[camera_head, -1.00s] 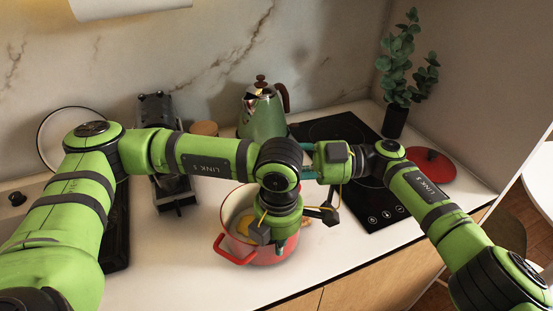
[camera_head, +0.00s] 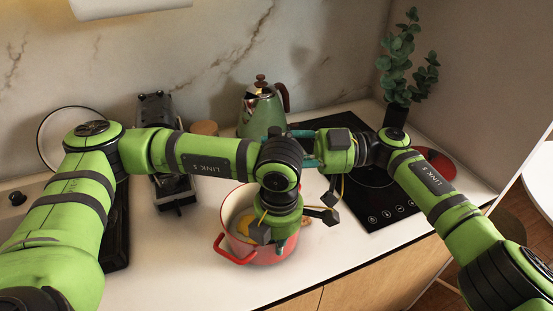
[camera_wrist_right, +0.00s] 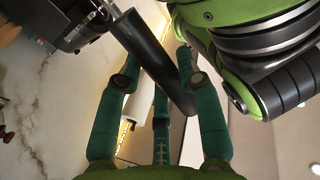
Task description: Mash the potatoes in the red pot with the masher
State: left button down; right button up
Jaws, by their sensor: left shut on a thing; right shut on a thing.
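The red pot (camera_head: 238,242) stands on the white counter, with yellowish potato pieces (camera_head: 246,224) inside. My left gripper (camera_head: 281,245) points down at the pot's near right side and is shut on its rim; the exact contact is partly hidden. My right gripper (camera_head: 310,150) reaches in from the right behind my left wrist and is shut. In the right wrist view its green fingers (camera_wrist_right: 160,90) close around a long black handle, the masher's (camera_wrist_right: 150,62). The masher's head is hidden behind my left arm in the head view.
A green kettle (camera_head: 262,112) stands behind my left wrist. A black cooktop (camera_head: 376,205) lies right of the pot, with a red lid (camera_head: 438,165) and a plant (camera_head: 398,75) beyond.

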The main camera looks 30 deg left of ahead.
jog(key=shift+a, duration=0.1)
jog(key=shift+s+a+r, duration=0.1)
jog(key=shift+s+a, duration=0.05)
jog(key=shift+a, duration=0.7)
jog(key=shift+s+a, duration=0.2)
jog(key=shift+a, duration=0.6)
jog(key=shift+s+a+r, duration=0.1)
jog(key=shift+s+a, duration=0.05)
jog(key=shift+a, duration=0.7)
jog(key=shift+d, duration=0.1)
